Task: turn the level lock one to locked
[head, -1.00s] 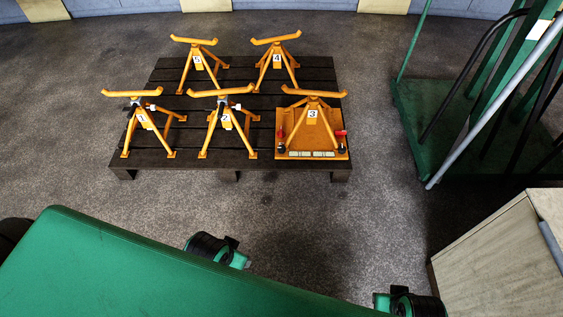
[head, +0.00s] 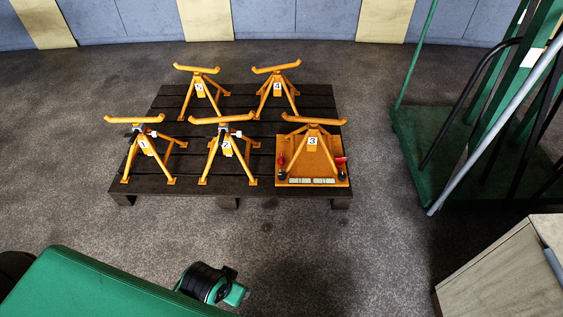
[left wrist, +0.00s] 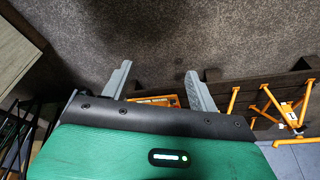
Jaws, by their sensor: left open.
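An orange base plate (head: 312,182) sits at the front right of a dark pallet (head: 245,198) in the head view, under the orange stand marked 3 (head: 313,141). Small red parts show at its left (head: 281,160) and right (head: 340,160) sides. I cannot tell which part is level lock one or how it is set. In the left wrist view my left gripper (left wrist: 158,68) is open, with nothing between its grey fingers. An orange plate (left wrist: 158,100) shows beyond them, partly hidden by my gripper body. My right gripper is not in view.
Several numbered orange stands (head: 224,150) stand on the pallet. A green trolley (head: 425,140) with upright bars is at the right. A pale cabinet (head: 510,270) is at the bottom right.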

